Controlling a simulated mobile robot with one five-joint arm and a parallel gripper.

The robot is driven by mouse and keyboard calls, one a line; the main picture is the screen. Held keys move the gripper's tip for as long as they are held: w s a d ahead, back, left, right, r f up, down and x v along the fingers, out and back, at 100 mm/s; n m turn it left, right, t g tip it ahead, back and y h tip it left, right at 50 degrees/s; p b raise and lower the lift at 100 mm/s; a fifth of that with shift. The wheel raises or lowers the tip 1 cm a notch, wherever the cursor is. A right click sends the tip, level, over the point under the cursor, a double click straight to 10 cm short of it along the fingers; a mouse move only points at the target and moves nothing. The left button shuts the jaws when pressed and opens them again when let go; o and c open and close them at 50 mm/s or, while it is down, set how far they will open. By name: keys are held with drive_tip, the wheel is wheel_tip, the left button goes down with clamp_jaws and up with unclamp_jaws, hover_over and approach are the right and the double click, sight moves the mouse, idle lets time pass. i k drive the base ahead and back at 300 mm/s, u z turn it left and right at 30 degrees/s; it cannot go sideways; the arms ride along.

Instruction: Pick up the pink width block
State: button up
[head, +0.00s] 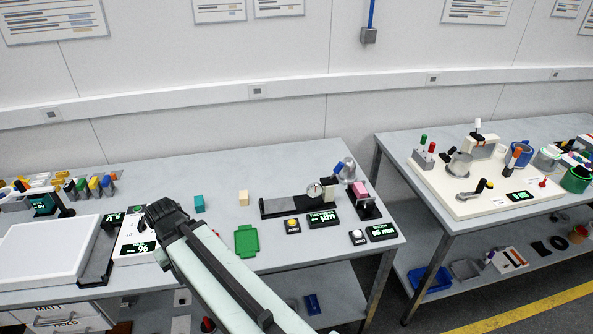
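The pink block (360,190) sits on a small black gauge stand (371,211) near the right end of the near bench. A grey and blue round part of the stand is just behind it. My arm reaches up from the bottom of the picture, and my gripper (166,214) is over the bench, well to the left of the pink block. It is dark and seen from behind, so its fingers and opening are hidden.
On the bench (290,165) are a teal block (199,204), a cream block (243,197), a green tray (246,241) and a dial gauge (314,190). Displays with buttons stand in front of the gauges. A white lightbox (45,247) is at left. A gap separates the second bench (455,215).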

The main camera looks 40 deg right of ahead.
sight(360, 190)
drive_tip(key=z, duration=2.4)
drive_tip(key=k, duration=1.05)
drive_tip(key=u, duration=0.4)
drive_tip(key=i, duration=1)
drive_tip(key=z, duration=0.1)
